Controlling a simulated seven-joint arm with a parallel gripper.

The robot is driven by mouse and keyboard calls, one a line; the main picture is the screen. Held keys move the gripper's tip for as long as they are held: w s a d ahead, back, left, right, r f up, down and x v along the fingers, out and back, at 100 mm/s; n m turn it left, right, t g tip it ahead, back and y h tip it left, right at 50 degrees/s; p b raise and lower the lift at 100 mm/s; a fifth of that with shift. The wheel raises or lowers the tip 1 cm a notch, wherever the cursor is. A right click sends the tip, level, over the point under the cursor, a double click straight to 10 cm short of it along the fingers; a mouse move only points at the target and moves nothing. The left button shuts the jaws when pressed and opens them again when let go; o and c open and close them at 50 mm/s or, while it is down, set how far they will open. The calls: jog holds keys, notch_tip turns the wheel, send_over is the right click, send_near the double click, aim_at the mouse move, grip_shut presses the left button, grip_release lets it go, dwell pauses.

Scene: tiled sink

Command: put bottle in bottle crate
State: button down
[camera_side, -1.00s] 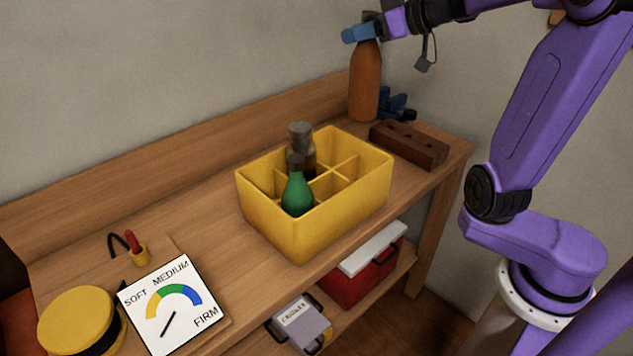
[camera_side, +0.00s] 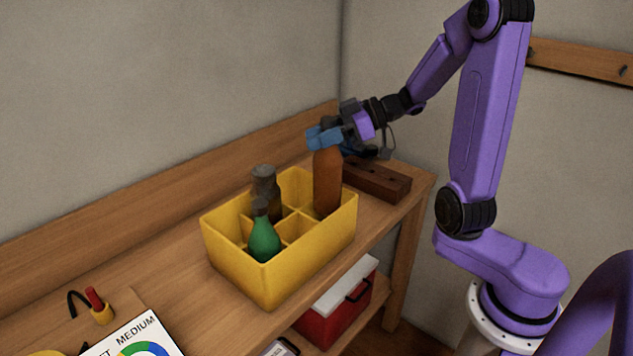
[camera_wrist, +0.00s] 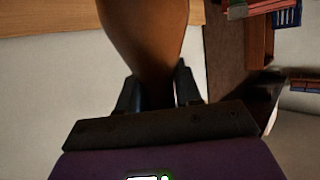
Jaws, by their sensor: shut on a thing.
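The brown bottle (camera_side: 327,182) stands upright with its lower part inside the right end of the yellow bottle crate (camera_side: 282,287). The crate's front wall hides its base, so I cannot tell whether it touches the crate floor. My gripper (camera_side: 325,140) is shut on the bottle's neck at the top. In the wrist view the brown bottle (camera_wrist: 146,35) fills the upper middle, between the two dark fingers of my gripper (camera_wrist: 158,92). A green bottle (camera_side: 264,240) and a grey-brown bottle (camera_side: 266,192) stand in other compartments of the crate.
A dark brown block with holes (camera_side: 378,180) lies on the bench (camera_side: 180,262) just right of the crate. A gauge card (camera_side: 135,340) is at the lower left. A red box with a white lid (camera_side: 335,308) sits on the shelf below. The wooden backboard runs behind the crate.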

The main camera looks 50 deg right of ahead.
aim_at(321, 176)
jog(key=shift+f, duration=4.9)
jog(key=c, duration=0.8)
grip_release()
jog(key=shift+f, duration=0.15)
jog(key=shift+o, duration=0.2)
jog(key=shift+s+d+r, duration=0.1)
jog(key=shift+d+r, duration=0.05)
jog(key=shift+r, duration=0.1)
jog(key=v, duration=1.1)
jog(key=shift+s+d, duration=0.2)
jog(key=shift+s, duration=0.05)
jog(key=shift+r, duration=0.1)
